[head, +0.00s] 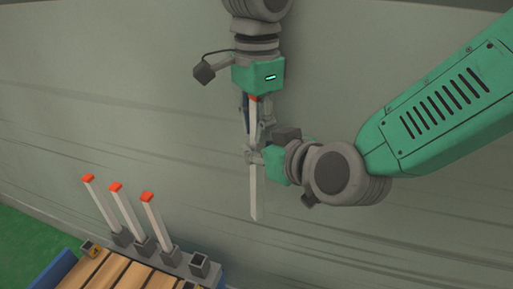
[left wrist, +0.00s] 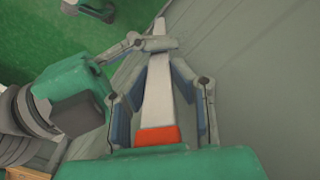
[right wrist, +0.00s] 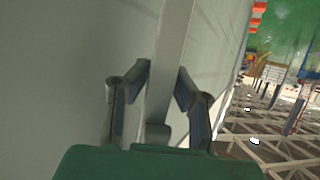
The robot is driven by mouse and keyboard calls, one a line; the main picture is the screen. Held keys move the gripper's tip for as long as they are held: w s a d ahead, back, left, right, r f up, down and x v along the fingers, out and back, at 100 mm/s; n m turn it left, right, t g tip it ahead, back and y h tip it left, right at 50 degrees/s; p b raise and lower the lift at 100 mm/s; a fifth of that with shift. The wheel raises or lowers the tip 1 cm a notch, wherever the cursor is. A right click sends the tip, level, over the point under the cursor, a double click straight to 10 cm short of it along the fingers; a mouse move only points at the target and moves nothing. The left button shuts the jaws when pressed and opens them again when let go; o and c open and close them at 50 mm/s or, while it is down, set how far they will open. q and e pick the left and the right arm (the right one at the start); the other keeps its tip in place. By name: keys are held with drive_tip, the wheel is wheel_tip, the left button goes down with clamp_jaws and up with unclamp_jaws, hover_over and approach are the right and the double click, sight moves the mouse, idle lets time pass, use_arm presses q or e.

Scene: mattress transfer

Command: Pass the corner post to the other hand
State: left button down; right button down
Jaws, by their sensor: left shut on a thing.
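The corner post (head: 257,190) is a long pale bar with a red end, hanging upright in front of the grey wall. My left gripper (head: 257,125) comes down from the top and is shut on the post near its red end, which also shows in the left wrist view (left wrist: 158,136). My right gripper (head: 252,152) comes in from the right, lower on the post. In the right wrist view the post (right wrist: 168,70) runs between the right gripper's fingers (right wrist: 165,78). The fingertips are very near its sides; I cannot tell whether they press on it.
Three pale posts with red tops (head: 118,188) stand in dark sockets along the end of a wooden slatted frame (head: 110,272) at lower left. An empty socket (head: 199,262) sits at that end's right corner. Green floor (head: 25,225) shows at far left.

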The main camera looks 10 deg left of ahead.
use_arm(q)
drive_tip(key=c, duration=1.3)
unclamp_jaws()
